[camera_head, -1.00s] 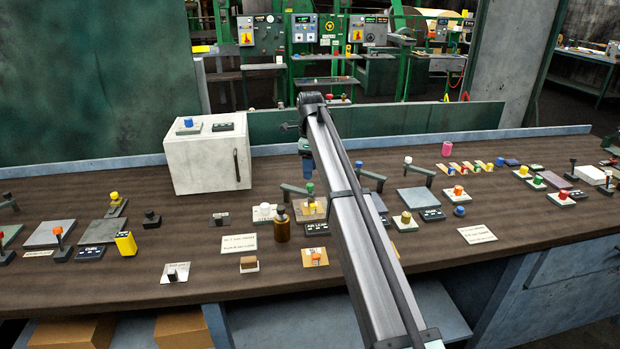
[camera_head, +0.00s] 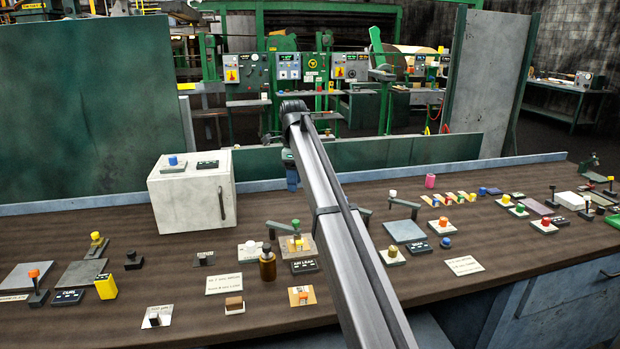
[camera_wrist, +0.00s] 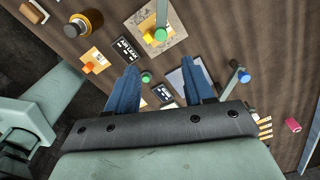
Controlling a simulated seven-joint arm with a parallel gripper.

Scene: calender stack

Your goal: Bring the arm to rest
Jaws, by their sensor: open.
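My gripper (camera_head: 292,180) hangs over the bench at the far end of my arm in the head view, its blue fingers pointing down. In the wrist view my gripper (camera_wrist: 160,70) is open, its two blue fingers spread wide with nothing held between them. A small green knob and labelled plates show below and between the fingers, apart from them. My arm crosses the middle of the head view and hides part of the bench (camera_head: 130,322).
A white box (camera_head: 184,205) stands back left of my gripper. A brown bottle (camera_head: 267,265) stands in front of it. Several knobs, levers and labelled plates cover the bench. A yellow block (camera_head: 106,287) lies left, and a pink cylinder (camera_head: 430,181) stands back right.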

